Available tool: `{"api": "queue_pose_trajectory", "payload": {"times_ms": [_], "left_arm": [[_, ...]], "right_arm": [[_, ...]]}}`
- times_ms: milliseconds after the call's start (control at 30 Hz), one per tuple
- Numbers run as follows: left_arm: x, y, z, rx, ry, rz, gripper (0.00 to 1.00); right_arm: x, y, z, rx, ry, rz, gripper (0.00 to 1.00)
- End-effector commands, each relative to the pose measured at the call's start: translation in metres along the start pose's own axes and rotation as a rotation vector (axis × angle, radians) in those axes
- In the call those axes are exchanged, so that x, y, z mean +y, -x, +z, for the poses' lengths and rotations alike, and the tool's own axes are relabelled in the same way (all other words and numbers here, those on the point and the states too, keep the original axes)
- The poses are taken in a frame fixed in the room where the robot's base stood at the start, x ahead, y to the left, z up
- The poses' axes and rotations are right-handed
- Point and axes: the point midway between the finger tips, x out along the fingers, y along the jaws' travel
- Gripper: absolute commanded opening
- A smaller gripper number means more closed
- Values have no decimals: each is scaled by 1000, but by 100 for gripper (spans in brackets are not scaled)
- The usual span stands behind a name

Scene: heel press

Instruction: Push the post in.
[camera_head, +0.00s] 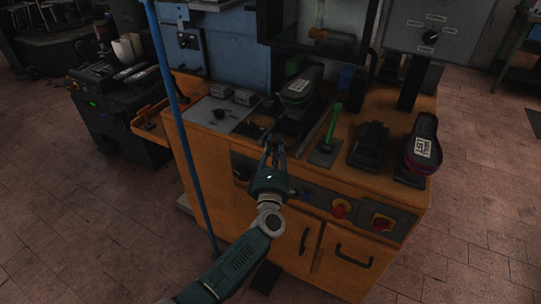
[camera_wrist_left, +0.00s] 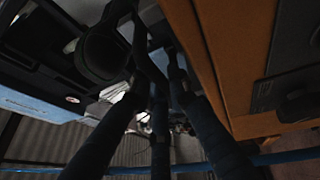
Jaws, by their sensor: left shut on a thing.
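A dark shoe form (camera_head: 300,88) with a white label sits on a dark post (camera_head: 293,124) at the front of the press, below its upper housing. My left gripper (camera_head: 272,146) reaches up from the bottom of the head view to the bench's front edge, just left of and in front of the post. Its fingers are closed together on something dark; the held part is mostly hidden. In the left wrist view the dark fingers (camera_wrist_left: 160,95) converge near a dark part with a rounded end (camera_wrist_left: 103,52). I cannot tell which part of the post this is. My right gripper is not in view.
A green-handled lever (camera_head: 334,122) stands right of the post. A second shoe (camera_head: 422,146) sits on a stand at the bench's right end, beside a black block (camera_head: 369,146). A blue pole (camera_head: 178,110) rises left of my arm. Red knobs (camera_head: 340,208) sit on the front panel.

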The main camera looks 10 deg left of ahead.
Motion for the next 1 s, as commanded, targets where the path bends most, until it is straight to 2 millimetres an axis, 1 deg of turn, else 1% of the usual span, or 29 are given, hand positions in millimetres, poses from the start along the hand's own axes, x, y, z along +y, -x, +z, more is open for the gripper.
{"api": "queue_pose_trajectory", "payload": {"times_ms": [200, 233, 267, 300, 333, 633, 733, 867, 1000], "left_arm": [[-2, 1, 0, -1, 0, -5, 0], [-2, 1, 0, -1, 0, -5, 21], [-2, 1, 0, -1, 0, -5, 27], [-2, 1, 0, -1, 0, -4, 35], [-2, 1, 0, -1, 0, -4, 37], [-2, 2, 0, -1, 0, -5, 37], [-2, 6, 0, -1, 1, -5, 37], [-4, 22, 0, -1, 3, -8, 37], [-3, 45, 0, -2, 2, -7, 37]], "right_arm": [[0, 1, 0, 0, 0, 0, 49], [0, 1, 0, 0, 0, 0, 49], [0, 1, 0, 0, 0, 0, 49], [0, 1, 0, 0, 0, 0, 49], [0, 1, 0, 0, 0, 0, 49], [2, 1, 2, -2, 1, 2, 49], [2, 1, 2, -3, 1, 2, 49], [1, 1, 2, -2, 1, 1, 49], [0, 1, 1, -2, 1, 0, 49]]}}
